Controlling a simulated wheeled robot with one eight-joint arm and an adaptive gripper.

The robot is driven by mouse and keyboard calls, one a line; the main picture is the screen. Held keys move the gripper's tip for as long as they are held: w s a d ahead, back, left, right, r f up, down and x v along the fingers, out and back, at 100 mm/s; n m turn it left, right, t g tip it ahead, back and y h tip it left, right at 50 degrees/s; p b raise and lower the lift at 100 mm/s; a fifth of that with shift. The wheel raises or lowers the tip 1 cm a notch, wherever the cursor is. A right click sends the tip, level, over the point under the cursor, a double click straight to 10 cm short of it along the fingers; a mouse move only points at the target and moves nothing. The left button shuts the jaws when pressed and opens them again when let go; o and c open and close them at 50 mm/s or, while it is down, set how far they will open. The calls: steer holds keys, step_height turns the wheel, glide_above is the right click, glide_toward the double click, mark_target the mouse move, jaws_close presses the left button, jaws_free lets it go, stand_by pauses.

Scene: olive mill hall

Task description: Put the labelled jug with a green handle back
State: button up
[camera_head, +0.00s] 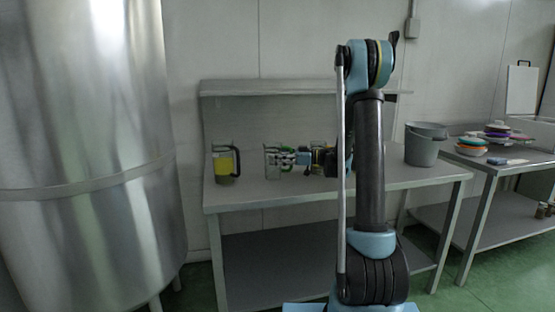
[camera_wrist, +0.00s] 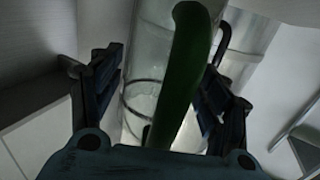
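A clear jug (camera_head: 271,163) with a green handle stands on the steel table (camera_head: 240,193), left of my arm in the head view. In the wrist view its green handle (camera_wrist: 188,75) runs upright between the two fingers, with the clear jug wall (camera_wrist: 146,70) behind it. My gripper (camera_wrist: 165,85) is open, with one finger on each side of the handle and gaps showing. In the head view my gripper (camera_head: 298,158) is small, at the jug's right side. I cannot make out a label on this jug.
Another clear jug (camera_head: 226,161) with yellow contents and a dark handle stands to the left on the same table. A grey bucket (camera_head: 421,150) stands at the table's right end. A wall shelf (camera_head: 270,87) is above. Coloured bowls (camera_head: 471,149) sit on the right-hand table.

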steer(key=shift+r, duration=0.1)
stand_by(0.3)
steer(key=d, duration=0.7)
steer(key=shift+s+d, duration=0.25)
steer(key=shift+s, duration=0.2)
